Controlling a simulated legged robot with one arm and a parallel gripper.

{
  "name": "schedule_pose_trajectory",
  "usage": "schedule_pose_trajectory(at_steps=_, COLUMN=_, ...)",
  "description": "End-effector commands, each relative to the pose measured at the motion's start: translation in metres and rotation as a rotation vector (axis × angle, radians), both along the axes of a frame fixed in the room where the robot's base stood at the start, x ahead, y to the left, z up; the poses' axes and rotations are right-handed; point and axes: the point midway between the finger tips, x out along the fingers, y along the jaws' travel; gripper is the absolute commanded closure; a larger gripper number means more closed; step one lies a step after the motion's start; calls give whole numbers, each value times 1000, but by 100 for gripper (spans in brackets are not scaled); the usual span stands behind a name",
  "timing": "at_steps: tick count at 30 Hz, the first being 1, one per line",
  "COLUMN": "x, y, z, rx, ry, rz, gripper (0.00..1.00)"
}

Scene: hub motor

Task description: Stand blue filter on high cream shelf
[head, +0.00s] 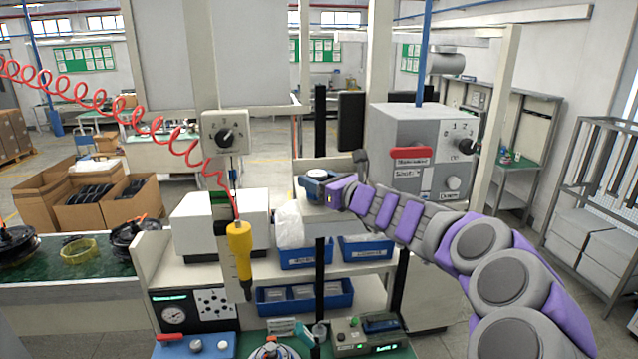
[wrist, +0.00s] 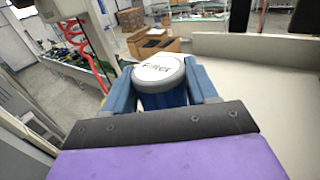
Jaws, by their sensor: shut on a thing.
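The blue filter (wrist: 160,76) has a white round top with lettering that reads "Filter". My gripper (wrist: 162,92) is shut on it, one blue-grey finger on each side, and the filter looks upright. In the head view my purple and grey arm reaches in from the right, and my gripper (head: 318,186) holds the filter in front of the cream shelf unit. A cream shelf (head: 358,266) runs below the gripper. In the wrist view a broad cream surface (wrist: 250,85) lies to the right of the gripper. I cannot tell whether the filter touches any surface.
A grey control box (head: 405,150) with a red handle stands right of the gripper. Blue bins (head: 305,258) sit on the shelf below. A yellow tool (head: 240,250) hangs on a red coiled hose left of the gripper. Dark posts rise in front of the shelves.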

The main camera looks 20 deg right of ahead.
Motion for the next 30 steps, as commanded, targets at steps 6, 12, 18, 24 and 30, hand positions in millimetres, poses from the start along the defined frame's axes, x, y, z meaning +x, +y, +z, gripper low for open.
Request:
schedule_pose_trajectory(at_steps=6, x=-1, y=-5, z=-6, rx=2, ry=-2, rz=-3, gripper=76)
schedule_pose_trajectory(at_steps=12, x=-1, y=-4, z=-8, rx=3, ry=-1, rz=-3, gripper=76)
schedule_pose_trajectory(at_steps=18, x=0, y=-3, z=-8, rx=0, ry=-1, rz=-3, gripper=24)
schedule_pose_trajectory(at_steps=24, x=0, y=-1, z=-8, rx=0, ry=0, rz=-2, gripper=17)
schedule_pose_trajectory(at_steps=30, x=-2, y=-5, z=-6, rx=0, ry=-1, rz=-4, gripper=17)
